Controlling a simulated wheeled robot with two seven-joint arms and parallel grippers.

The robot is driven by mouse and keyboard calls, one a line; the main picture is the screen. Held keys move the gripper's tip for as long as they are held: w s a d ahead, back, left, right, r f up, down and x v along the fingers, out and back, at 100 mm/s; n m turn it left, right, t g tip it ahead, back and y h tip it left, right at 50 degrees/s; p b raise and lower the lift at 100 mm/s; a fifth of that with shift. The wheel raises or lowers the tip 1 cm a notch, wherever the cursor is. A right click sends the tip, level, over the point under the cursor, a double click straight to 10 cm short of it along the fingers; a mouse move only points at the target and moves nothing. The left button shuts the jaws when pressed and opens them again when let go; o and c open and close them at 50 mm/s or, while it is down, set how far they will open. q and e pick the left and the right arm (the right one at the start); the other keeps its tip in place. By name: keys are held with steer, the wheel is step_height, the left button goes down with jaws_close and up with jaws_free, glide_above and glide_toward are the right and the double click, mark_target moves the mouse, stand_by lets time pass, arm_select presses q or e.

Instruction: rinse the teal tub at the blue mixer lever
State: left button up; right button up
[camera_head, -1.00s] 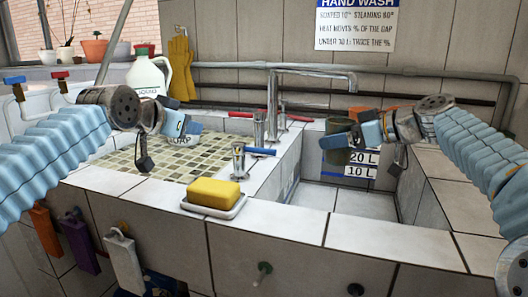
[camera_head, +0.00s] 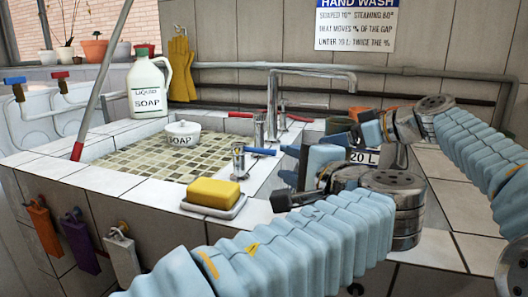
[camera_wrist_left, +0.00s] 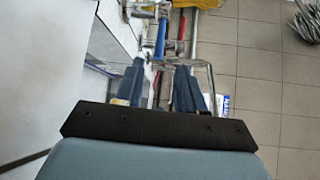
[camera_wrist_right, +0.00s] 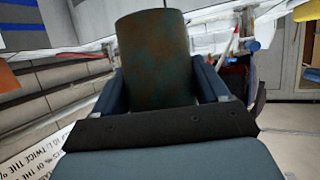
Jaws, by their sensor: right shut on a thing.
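The teal tub (camera_head: 338,125) looks dark green and rusty and is mostly hidden in the head view. In the right wrist view the tub (camera_wrist_right: 153,60) stands between both fingers of my right gripper (camera_wrist_right: 155,85), which is shut on it. My right gripper (camera_head: 357,138) is behind my left one in the head view, over the sink. The blue mixer lever (camera_head: 262,151) is on a short chrome tap at the sink's left rim. My left gripper (camera_head: 292,160) is just right of it, empty, its fingers apart. The lever (camera_wrist_left: 161,38) lies beyond the fingertips in the left wrist view.
A chrome spout (camera_head: 315,70) reaches over the sink. A red lever (camera_head: 299,118) is behind the blue one. A yellow sponge (camera_head: 213,192) sits on a dish at the front rim. My left forearm hides most of the sink.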

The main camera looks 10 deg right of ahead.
mark_target(266, 152)
arm_select(q)
steer(key=x, duration=1.1)
steer(key=shift+f, duration=0.1)
jaws_close()
